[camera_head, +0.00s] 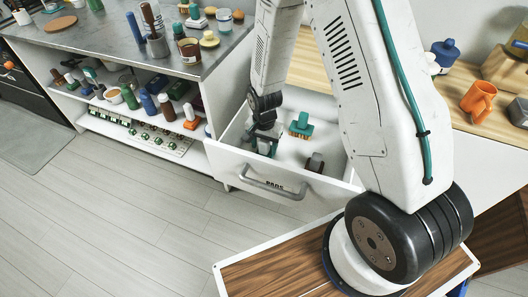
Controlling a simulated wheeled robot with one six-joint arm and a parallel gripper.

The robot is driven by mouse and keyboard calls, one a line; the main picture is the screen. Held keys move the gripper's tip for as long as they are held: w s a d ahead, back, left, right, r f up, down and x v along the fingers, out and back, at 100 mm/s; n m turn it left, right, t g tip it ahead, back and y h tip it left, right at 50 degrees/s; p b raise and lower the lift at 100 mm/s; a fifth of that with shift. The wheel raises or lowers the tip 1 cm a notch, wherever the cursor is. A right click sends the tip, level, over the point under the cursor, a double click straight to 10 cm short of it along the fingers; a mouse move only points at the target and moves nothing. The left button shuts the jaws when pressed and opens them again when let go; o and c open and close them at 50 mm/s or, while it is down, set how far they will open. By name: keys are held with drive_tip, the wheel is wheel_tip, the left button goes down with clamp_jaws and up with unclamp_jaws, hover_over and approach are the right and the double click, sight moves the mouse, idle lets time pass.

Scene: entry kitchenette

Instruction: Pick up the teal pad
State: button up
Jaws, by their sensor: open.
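A white drawer (231,158) with a grey handle and a label that seems to read "PADS" stands open. In it, a teal pad (301,125) with a raised block on top and a tan underside lies toward the back middle. A dark brown pad (315,163) lies near the front right. My gripper (264,143) points down into the left part of the drawer, left of the clearly seen teal pad. It is open, over or around another green-teal piece (267,149) that it partly hides. I cannot tell whether the fingers touch it.
A grey counter (100,32) at the left holds bottles, cups and pads, with crowded shelves (150,105) below. The floor (130,210) in front is clear.

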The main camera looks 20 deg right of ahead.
drive_tip(key=c, duration=1.1)
drive_tip(key=shift+r, duration=0.1)
wheel_tip(320, 180, up, 10)
drive_tip(key=shift+f, duration=0.1)
